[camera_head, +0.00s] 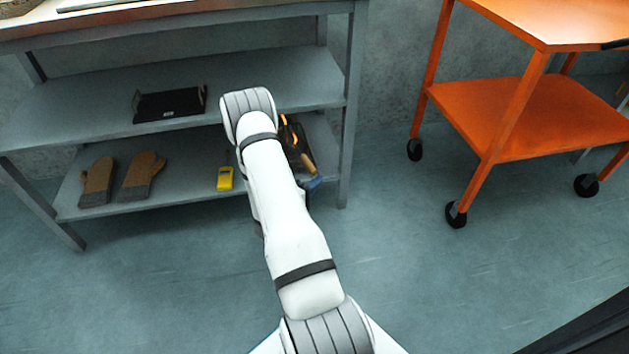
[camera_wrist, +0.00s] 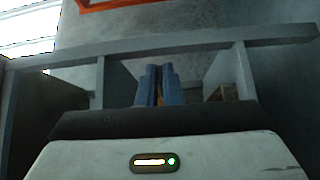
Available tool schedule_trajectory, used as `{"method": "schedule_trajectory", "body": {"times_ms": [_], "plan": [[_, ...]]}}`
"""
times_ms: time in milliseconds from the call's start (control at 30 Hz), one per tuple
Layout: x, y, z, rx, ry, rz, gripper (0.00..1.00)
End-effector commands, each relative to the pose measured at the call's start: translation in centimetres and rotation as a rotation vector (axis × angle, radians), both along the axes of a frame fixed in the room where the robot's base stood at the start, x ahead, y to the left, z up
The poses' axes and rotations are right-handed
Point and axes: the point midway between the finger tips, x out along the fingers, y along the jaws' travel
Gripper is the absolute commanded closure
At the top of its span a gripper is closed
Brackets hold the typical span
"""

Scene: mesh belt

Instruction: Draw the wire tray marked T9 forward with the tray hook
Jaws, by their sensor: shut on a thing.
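My gripper's blue fingers (camera_head: 315,184) show just right of my forearm, by the right end of the low shelf. A light wooden handle (camera_head: 307,162) runs up from them. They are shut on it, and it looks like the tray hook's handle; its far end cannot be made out. In the wrist view, the blue fingers (camera_wrist: 159,85) stand close together with a thin dark gap. No wire tray marked T9 can be read in either view. A black tray-like thing (camera_head: 170,104) with a small pale label lies on the upper shelf; its label is too small to read.
A dark thing with orange parts (camera_head: 290,135) is partly hidden behind my arm. Brown gloves (camera_head: 98,180) and a yellow device (camera_head: 225,178) lie on the low shelf. Shelf posts (camera_head: 352,100) stand close by. An orange cart (camera_head: 540,115) is at right, with clear floor between.

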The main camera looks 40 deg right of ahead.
Motion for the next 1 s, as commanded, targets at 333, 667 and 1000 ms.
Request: {"method": "schedule_trajectory", "body": {"times_ms": [333,667,1000], "plan": [[-3.0,1.9,0.0,-0.001,0.002,0.002,1.0],[-5.9,3.5,0.0,-0.001,0.002,0.001,1.0],[-8.6,5.2,0.0,0.0,0.002,0.001,1.0]]}}
